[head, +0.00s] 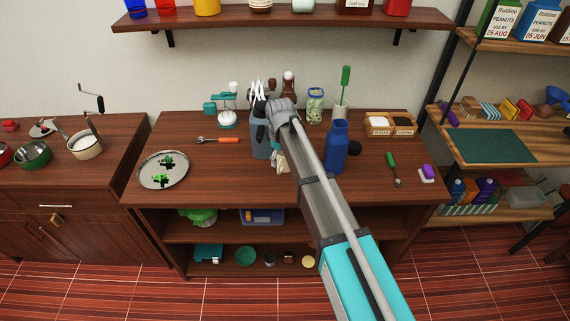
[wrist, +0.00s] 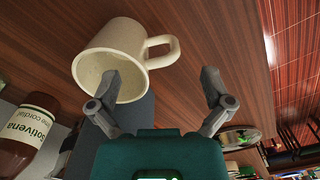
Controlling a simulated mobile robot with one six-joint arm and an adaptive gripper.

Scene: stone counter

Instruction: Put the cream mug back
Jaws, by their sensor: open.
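The cream mug (wrist: 120,40) is in the upper left of the wrist view, its mouth toward me and its handle pointing right. My gripper (wrist: 160,75) is open. Its left finger overlaps the mug's mouth; I cannot tell if the tip is inside the mug or just in front of it. The right finger is apart, to the right of the handle.
A brown cordial bottle (wrist: 28,135) is left of the mug in the wrist view. A blue bottle (head: 335,147) stands right of my arm, a grey-blue container (head: 261,147) left of it. A silver tray (head: 150,181) lies at the left. The counter's front left is mostly clear.

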